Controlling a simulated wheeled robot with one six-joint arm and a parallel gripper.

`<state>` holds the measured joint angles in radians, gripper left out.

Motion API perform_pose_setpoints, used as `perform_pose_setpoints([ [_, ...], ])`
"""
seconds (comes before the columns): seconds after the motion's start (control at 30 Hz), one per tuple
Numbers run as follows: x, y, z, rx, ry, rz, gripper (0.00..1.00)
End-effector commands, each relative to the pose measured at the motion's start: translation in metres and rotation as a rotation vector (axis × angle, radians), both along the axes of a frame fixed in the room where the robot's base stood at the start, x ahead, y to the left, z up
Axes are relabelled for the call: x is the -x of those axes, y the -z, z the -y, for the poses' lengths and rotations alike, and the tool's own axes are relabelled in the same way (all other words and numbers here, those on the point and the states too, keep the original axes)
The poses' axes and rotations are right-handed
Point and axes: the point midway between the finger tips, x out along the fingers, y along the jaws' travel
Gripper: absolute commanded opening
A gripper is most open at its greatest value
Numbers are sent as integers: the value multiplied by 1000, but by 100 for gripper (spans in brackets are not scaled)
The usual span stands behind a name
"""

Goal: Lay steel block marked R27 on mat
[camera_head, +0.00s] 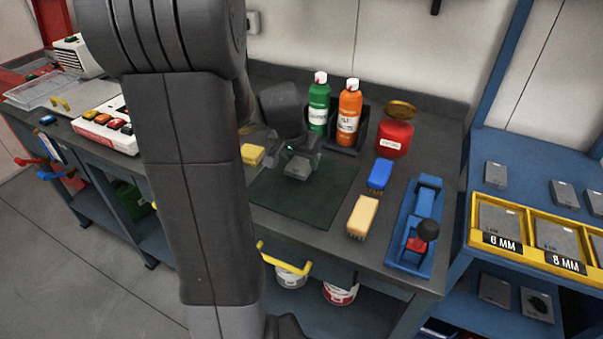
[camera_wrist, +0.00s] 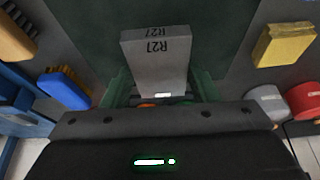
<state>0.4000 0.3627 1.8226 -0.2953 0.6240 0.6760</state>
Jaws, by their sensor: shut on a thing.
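The steel block marked R27 (camera_wrist: 156,62) is grey, with its marking showing in the wrist view. My gripper (camera_wrist: 160,98) is shut on it, with a finger on each side. In the head view the block (camera_head: 298,167) is over the dark green mat (camera_head: 318,205). The mat also fills the middle of the wrist view (camera_wrist: 85,25). I cannot tell whether the block touches the mat or is slightly above it. My gripper (camera_head: 298,158) partly hides the block's far end in the head view, and my arm covers the mat's left side.
A yellow block (camera_head: 252,154) lies by the mat's far left corner. Green (camera_head: 319,100) and orange (camera_head: 348,112) bottles and a red can (camera_head: 394,137) stand behind.

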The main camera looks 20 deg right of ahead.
Motion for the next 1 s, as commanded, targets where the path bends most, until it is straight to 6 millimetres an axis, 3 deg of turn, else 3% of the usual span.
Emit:
perform_pose_setpoints([
  [0.43,0,48,1,1,-1,0,6],
  [0.9,-1,55,0,2,-2,4,6],
  [0.93,0,55,0,1,0,2,58],
  [1.0,0,54,0,0,0,1,72],
])
